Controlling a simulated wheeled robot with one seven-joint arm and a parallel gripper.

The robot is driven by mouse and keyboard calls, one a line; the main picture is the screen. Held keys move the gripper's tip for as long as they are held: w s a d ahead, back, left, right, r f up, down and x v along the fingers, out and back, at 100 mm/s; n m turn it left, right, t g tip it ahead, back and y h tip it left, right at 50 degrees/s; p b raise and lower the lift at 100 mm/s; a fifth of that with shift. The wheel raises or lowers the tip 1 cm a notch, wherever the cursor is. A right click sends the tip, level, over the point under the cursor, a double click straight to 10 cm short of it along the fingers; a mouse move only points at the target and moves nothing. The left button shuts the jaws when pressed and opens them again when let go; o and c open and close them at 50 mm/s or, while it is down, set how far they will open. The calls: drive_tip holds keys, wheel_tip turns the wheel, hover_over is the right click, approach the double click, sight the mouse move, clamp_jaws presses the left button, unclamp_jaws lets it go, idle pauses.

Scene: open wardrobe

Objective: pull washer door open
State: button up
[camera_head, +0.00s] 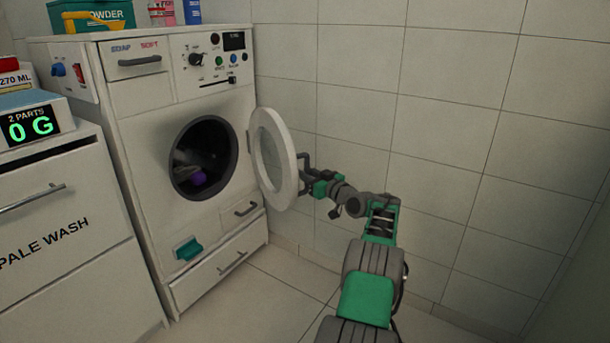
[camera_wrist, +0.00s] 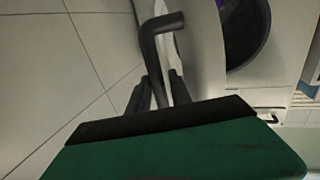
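The white washer (camera_head: 190,130) stands at the left with its round door (camera_head: 288,165) swung open to the right, showing the dark drum opening (camera_head: 200,160). The door's dark handle (camera_wrist: 151,50) rises from the door's outer face. My gripper (camera_head: 308,178) is at the handle, on the right side of the door. In the wrist view my gripper (camera_wrist: 162,86) has one finger on each side of the handle bar and looks closed on it. The door's pale rim (camera_wrist: 203,50) shows right beside the fingers. The fingertip contact is partly hidden.
A purple item (camera_head: 199,178) lies in the drum. A white cabinet (camera_head: 70,215) with a scale (camera_head: 30,125) stands left of the washer. A tiled wall (camera_head: 450,130) lies close behind the door and arm. The floor (camera_head: 260,300) in front is clear.

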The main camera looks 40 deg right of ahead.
drive_tip(key=shift+s+d, duration=0.1)
drive_tip(key=s+p, duration=0.2)
drive_tip(key=s, duration=0.5)
drive_tip(key=shift+s+a+p, duration=0.35)
drive_tip(key=shift+a+p, duration=0.05)
drive_tip(key=shift+a, duration=0.05)
